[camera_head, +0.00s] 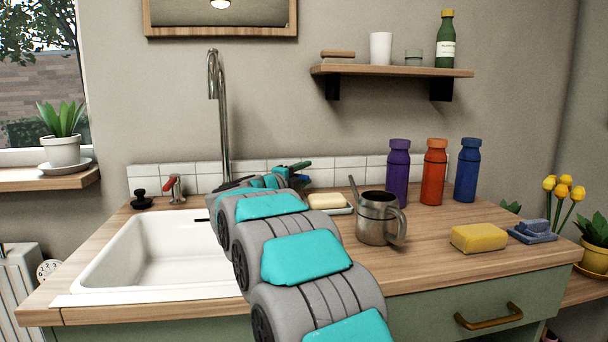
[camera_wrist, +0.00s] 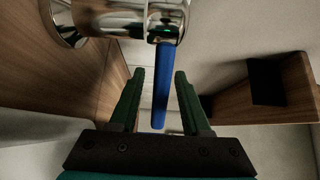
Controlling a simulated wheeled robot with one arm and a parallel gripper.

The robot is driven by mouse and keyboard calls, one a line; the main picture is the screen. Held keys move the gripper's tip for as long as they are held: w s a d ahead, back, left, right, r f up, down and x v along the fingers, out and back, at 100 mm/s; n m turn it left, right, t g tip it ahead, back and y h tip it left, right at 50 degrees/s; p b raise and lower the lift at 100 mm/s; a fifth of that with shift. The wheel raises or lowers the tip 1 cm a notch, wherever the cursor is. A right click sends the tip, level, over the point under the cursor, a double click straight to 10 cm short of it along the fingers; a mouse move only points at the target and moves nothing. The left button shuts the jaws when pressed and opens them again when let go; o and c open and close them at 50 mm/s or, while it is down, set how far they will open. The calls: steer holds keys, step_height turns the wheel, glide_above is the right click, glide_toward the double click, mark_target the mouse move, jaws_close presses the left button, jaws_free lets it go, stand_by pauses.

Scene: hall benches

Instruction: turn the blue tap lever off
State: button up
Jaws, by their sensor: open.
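The blue tap lever (camera_wrist: 164,85) hangs down from a chrome tap body (camera_wrist: 112,18) in the wrist view. My gripper (camera_wrist: 159,72) is open, with one dark green finger on each side of the lever. The lever passes between the fingers, with a gap visible on both sides; its depth between them is hard to judge. In the head view my gripper (camera_head: 297,172) is at the back of the counter, right of the tall spout (camera_head: 222,125). My arm and gripper mostly hide the blue lever and its tap there.
A red-lever tap (camera_head: 175,189) and a black knob (camera_head: 141,200) stand behind the white sink (camera_head: 150,252). Right of my gripper are a soap dish (camera_head: 341,211) with soap and a metal watering can (camera_head: 376,226). A wooden shelf (camera_head: 390,72) hangs above.

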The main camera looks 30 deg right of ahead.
steer(key=shift+c, duration=0.3)
jaws_close()
stand_by(1.1)
